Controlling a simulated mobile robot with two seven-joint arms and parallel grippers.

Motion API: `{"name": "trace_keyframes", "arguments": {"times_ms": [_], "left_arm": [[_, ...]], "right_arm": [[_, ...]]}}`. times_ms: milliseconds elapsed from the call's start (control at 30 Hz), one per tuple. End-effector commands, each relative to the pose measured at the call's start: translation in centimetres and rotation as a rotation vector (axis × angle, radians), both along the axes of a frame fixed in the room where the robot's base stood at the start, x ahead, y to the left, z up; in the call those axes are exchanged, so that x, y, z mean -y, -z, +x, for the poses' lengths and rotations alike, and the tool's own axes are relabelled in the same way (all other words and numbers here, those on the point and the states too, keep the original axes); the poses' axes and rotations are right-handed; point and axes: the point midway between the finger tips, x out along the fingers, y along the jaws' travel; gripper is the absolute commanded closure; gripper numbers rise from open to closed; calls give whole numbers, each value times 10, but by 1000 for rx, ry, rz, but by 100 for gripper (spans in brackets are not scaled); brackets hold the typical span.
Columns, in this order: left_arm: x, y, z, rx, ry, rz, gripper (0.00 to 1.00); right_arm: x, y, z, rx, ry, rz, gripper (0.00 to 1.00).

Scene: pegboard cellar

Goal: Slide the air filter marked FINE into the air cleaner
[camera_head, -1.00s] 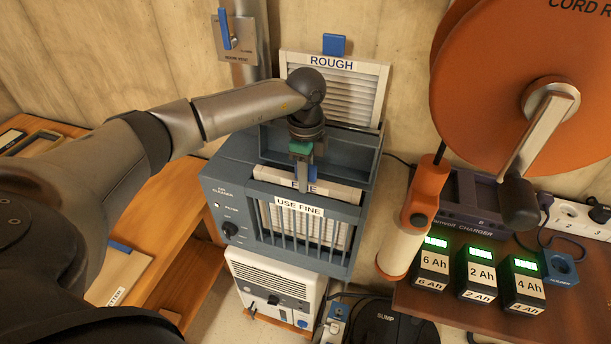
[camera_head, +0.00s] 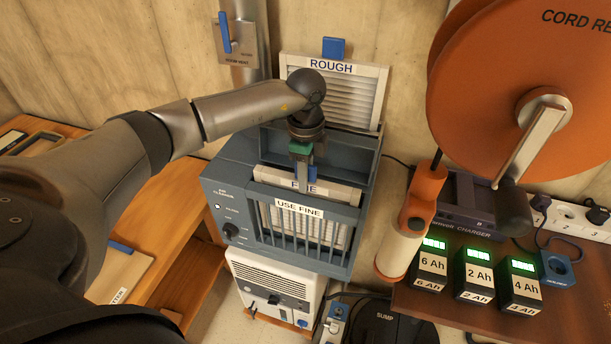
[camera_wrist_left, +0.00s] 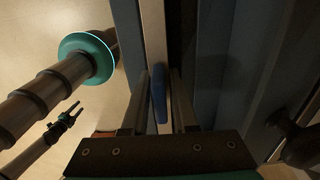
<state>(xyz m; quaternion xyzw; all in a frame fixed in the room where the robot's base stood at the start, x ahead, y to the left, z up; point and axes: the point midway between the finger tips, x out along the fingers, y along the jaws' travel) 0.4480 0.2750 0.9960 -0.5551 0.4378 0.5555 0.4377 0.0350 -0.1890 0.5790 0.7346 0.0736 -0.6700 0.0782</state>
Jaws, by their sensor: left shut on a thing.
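The air cleaner (camera_head: 222,190) is a blue-grey box with a barred front and a USE FINE label. The filter marked FINE (camera_head: 335,192) stands upright in its front slot, its white top edge above the casing and its pleats showing behind the bars. My left gripper (camera_head: 305,172) is over the slot, shut on the filter's blue tab, which shows between the fingers in the left wrist view (camera_wrist_left: 158,100). The filter marked ROUGH (camera_head: 345,85) stands behind the cleaner against the wall.
A white unit (camera_head: 265,283) is under the cleaner. At right are an orange cord reel (camera_head: 470,100), an orange and white cylindrical thing (camera_head: 405,235) and several batteries (camera_head: 475,273) on a brown table. A wooden bench (camera_head: 165,225) is at left.

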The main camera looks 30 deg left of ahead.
Motion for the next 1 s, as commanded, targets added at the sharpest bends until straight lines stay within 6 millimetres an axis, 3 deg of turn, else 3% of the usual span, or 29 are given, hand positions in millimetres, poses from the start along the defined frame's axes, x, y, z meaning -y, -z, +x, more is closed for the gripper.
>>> {"name": "trace_keyframes", "arguments": {"times_ms": [1000], "left_arm": [[0, 8, 0, 0, 0, 0, 100]], "right_arm": [[0, 3, 0, 0, 0, 0, 50]]}}
